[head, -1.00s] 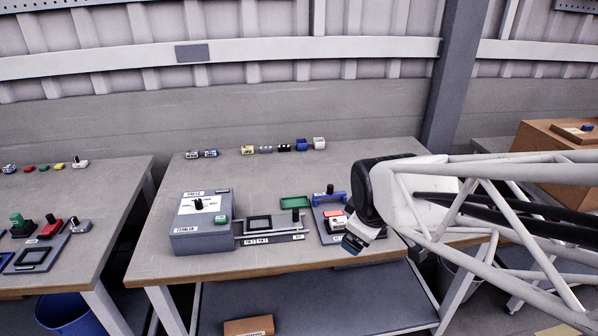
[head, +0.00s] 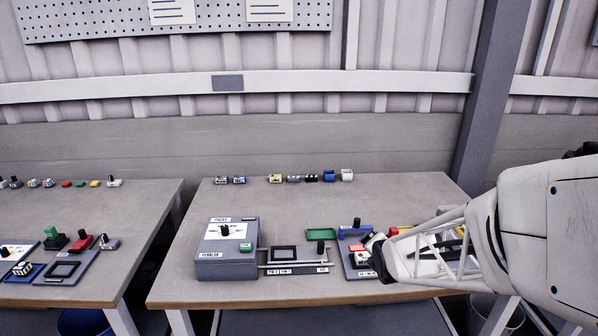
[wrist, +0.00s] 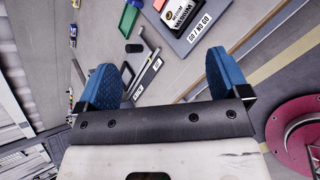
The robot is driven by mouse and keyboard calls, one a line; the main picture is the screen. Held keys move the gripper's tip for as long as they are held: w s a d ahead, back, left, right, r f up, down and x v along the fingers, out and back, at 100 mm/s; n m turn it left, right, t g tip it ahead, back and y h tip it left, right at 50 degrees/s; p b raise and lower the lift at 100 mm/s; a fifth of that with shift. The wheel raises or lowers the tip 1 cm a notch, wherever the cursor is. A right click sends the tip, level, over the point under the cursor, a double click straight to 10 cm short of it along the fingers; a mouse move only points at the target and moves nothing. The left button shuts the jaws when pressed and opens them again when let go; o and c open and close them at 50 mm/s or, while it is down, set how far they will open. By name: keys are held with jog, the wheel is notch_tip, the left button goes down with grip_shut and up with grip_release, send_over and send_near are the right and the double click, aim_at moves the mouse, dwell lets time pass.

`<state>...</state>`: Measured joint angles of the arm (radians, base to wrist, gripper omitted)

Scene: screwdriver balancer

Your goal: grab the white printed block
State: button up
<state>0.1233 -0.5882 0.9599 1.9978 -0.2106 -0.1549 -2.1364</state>
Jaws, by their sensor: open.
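In the head view a white block (head: 347,174) sits at the right end of the back row on the table. Two small white blocks with dark print (head: 221,180) (head: 239,180) sit at its left end; I cannot tell which is the task's block. A block with a MEDIUM label (wrist: 182,14) lies on the GO/NO GO plate in the wrist view. My gripper (wrist: 162,80) shows two blue fingers, wide apart, with nothing gripped between them. In the head view my arm reaches over the table's right side, and the fingers are hard to make out.
A grey box with a dial (head: 227,265) and a slide fixture (head: 295,267) stand on the table's front half. A green tray (head: 321,234) and a blue fixture (head: 355,232) are near my arm. The table between these and the back row is clear.

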aim_at(365, 255)
jog(key=w+f+n+t, duration=0.1)
jog(key=f+n, duration=0.2)
jog(key=w+d+f+n, duration=0.1)
jog(key=w+f+n, duration=0.1)
jog(key=f+n, duration=0.1)
jog(key=w+f+n+t, duration=0.1)
jog(key=f+n, duration=0.2)
jog(key=shift+w+d+f+t+y, duration=0.15)
jog(key=shift+w+t+y, duration=0.15)
jog(key=shift+y, duration=0.1)
jog(key=shift+w+f+n, duration=0.15)
jog(key=shift+f+n, duration=0.35)
jog(key=shift+n, duration=0.2)
jog(key=shift+x, duration=1.3)
jog(key=shift+w, duration=0.15)
jog(key=shift+x, duration=2.45)
jog(key=c, duration=1)
